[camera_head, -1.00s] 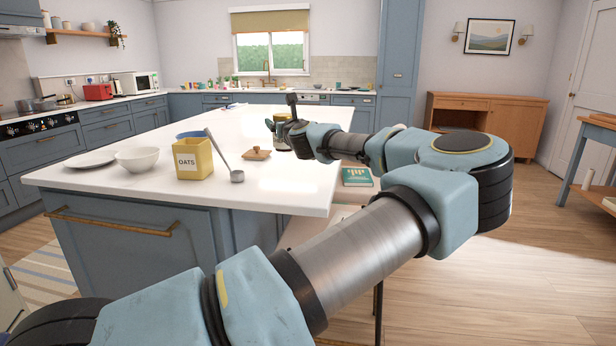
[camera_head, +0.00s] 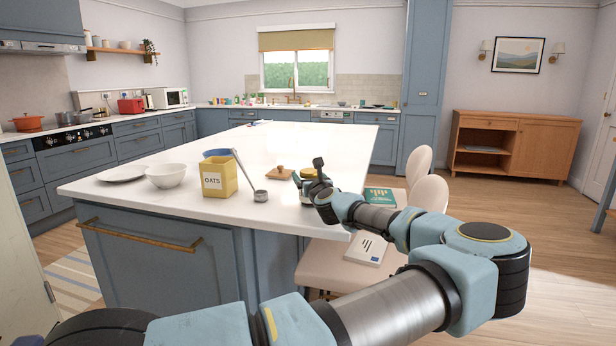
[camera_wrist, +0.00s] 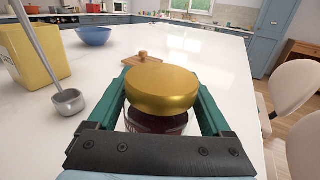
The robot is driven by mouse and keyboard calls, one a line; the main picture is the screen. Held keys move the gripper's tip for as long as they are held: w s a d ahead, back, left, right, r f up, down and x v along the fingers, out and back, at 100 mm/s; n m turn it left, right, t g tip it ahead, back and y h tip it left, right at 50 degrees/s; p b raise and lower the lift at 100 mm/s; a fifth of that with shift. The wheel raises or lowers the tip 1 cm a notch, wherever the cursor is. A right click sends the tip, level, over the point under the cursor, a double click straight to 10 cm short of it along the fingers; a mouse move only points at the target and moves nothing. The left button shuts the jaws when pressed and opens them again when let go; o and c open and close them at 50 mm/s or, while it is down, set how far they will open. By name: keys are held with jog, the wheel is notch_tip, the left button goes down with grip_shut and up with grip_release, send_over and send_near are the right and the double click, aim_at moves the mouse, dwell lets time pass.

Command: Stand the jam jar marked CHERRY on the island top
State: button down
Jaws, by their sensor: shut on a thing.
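A jam jar with a gold lid (camera_wrist: 163,88) and dark contents is between the green fingers of my gripper (camera_wrist: 165,100) in the wrist view. My gripper is shut on it. In the head view the jar's gold lid (camera_head: 307,173) is partly hidden by my gripper (camera_head: 312,184), at the right side of the white island top (camera_head: 330,150). The jar looks upright. I cannot tell whether its base touches the top.
A wooden board (camera_head: 281,173), a ladle (camera_head: 260,195), a yellow OATS tin (camera_head: 219,178), a white bowl (camera_head: 166,176), a blue bowl (camera_head: 216,153) and a plate (camera_head: 122,173) stand left of the jar. Chairs (camera_head: 428,192) line the right edge. The far top is mostly clear.

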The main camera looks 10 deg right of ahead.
grip_release()
jog(key=shift+s, duration=0.3)
jog(key=s+b, duration=0.2)
jog(key=s, duration=0.9)
jog(key=shift+s+d+b, duration=0.15)
jog(key=shift+s+b, duration=0.05)
jog(key=shift+b, duration=0.15)
